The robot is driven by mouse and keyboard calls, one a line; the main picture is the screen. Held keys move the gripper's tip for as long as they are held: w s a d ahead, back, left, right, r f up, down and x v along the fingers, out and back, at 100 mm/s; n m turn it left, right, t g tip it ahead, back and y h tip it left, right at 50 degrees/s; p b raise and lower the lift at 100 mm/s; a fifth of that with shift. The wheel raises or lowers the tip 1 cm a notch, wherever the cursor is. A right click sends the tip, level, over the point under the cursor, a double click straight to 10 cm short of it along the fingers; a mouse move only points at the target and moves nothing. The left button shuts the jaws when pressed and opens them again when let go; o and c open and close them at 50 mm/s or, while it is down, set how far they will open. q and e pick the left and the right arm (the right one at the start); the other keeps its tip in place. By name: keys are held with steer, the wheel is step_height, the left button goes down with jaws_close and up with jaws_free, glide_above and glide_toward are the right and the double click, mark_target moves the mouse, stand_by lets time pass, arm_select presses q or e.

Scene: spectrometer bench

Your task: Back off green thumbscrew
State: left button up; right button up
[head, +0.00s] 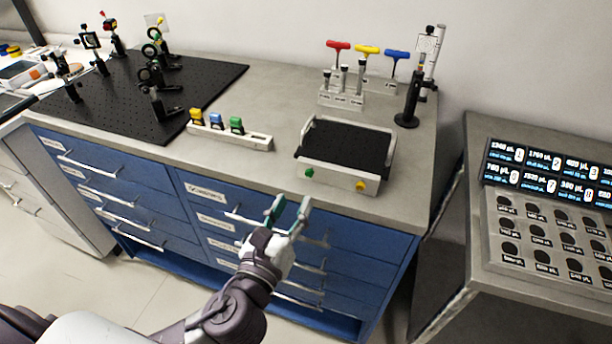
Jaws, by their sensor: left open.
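A small green knob (308,173), likely the green thumbscrew, sits on the left of the front face of a white box with a black top (346,143). A yellow knob (360,186) is at the right of the same face. My left gripper (289,211) is open and empty, in front of the bench edge and below the green knob in the picture, apart from it. One finger pad looks green, the other grey. My right gripper is not in view.
The grey bench (270,105) has blue drawers with bar handles below. A white rack (229,133) holds yellow, blue and green pieces. Behind stand T-handled tools in a holder (343,97), a black post stand (407,121) and a black breadboard (205,85) with optics.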

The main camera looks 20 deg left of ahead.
mark_target(308, 175)
arm_select(q)
steer(key=w+p, duration=0.1)
steer(key=w, duration=0.7)
steer(key=shift+d, duration=0.15)
steer(key=shift+c, duration=0.3)
jaws_close()
